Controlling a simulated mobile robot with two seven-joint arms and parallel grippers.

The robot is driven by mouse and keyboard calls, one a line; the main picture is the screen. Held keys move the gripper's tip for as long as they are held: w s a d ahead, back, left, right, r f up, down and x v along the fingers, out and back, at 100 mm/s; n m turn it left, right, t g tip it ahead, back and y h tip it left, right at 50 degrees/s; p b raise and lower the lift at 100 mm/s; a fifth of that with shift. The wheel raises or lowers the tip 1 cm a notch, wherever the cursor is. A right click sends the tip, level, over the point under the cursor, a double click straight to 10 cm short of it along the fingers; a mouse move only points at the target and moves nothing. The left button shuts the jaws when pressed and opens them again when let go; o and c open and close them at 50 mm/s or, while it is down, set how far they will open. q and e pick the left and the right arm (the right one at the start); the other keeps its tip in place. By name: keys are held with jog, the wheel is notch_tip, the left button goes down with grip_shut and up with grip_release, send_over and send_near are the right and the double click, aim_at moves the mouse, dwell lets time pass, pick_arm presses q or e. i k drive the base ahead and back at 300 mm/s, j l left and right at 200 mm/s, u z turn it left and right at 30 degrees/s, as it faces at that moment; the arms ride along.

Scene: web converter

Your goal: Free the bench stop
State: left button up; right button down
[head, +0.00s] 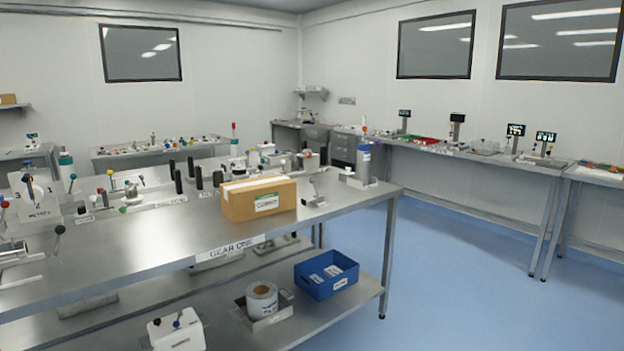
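No part is plainly marked as the bench stop, and I cannot tell which fitting it is. A metal workbench (130,262) fills the left and middle of the head view. A cardboard box (245,207) with a white-green label sits near its front edge. Just right of the box, apart from it in the picture, stands a small tilted metal bracket (317,189). A blue-grey cylinder (363,160) stands at the bench's right end. Several dark upright posts (190,170) stand behind the box. Neither gripper is in view.
The lower shelf holds a blue bin (326,281), a white roll (262,297) and a white box with knobs (177,332). Blue floor (450,270) is open on the right, before the wall benches (470,155).

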aim_at(312, 181)
jog(key=i+l, duration=0.1)
jog(key=i, duration=0.5)
jog(key=i+l, duration=0.15)
jog(key=i, duration=0.5)
jog(key=i+l, duration=0.1)
jog(key=i, duration=0.5)
jog(key=i+l+u, duration=0.1)
jog(key=i, duration=0.55)
